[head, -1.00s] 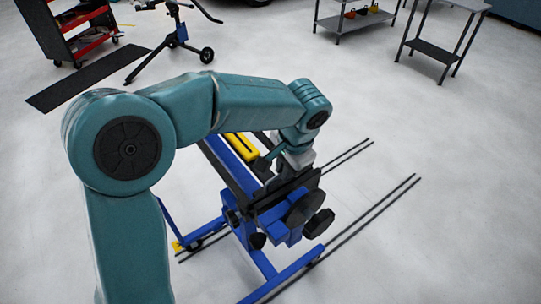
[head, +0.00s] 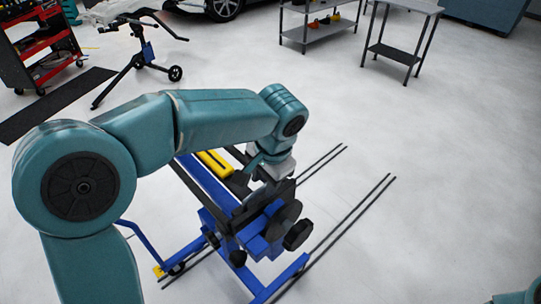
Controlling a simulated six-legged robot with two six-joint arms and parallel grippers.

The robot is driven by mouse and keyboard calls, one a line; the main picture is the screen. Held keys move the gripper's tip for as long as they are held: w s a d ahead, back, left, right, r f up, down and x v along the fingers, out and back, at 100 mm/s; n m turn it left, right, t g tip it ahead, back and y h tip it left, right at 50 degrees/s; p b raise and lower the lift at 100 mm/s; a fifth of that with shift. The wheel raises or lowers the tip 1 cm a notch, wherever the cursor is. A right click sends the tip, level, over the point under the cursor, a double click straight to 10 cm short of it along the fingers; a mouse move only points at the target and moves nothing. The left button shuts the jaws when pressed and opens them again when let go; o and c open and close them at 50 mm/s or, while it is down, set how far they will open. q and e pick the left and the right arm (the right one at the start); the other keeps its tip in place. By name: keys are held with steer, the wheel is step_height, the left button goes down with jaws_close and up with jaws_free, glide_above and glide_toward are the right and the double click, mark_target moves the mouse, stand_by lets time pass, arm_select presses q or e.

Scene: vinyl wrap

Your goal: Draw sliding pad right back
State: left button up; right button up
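A blue stand (head: 293,268) with black and yellow parts stands on the floor at the middle. A yellow slotted block (head: 214,163) lies on its upper beam. Dark pad-like plates and round black knobs (head: 298,235) are at its near right end; which one is the right back sliding pad I cannot tell. My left gripper (head: 268,186) points down at these dark plates, close to or touching them. Its fingertips blend into the dark parts, so its opening is hidden. My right gripper is out of view; only a bit of teal arm shows at the bottom right corner.
Thin dark rails (head: 345,230) run along the floor by the stand. A red tool cart (head: 40,50), a black mat (head: 50,108) and a wheeled stand (head: 146,65) are at the back left. A grey shelf (head: 305,27) and a table (head: 405,48) stand behind. The right floor is clear.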

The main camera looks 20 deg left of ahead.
arm_select(q)
step_height(320, 180, up, 14)
steer(key=s+d+p, duration=0.1)
steer(key=d, duration=0.1)
steer(key=shift+d, duration=0.3)
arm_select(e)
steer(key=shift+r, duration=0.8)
arm_select(q)
steer(key=shift+s+f, duration=0.15)
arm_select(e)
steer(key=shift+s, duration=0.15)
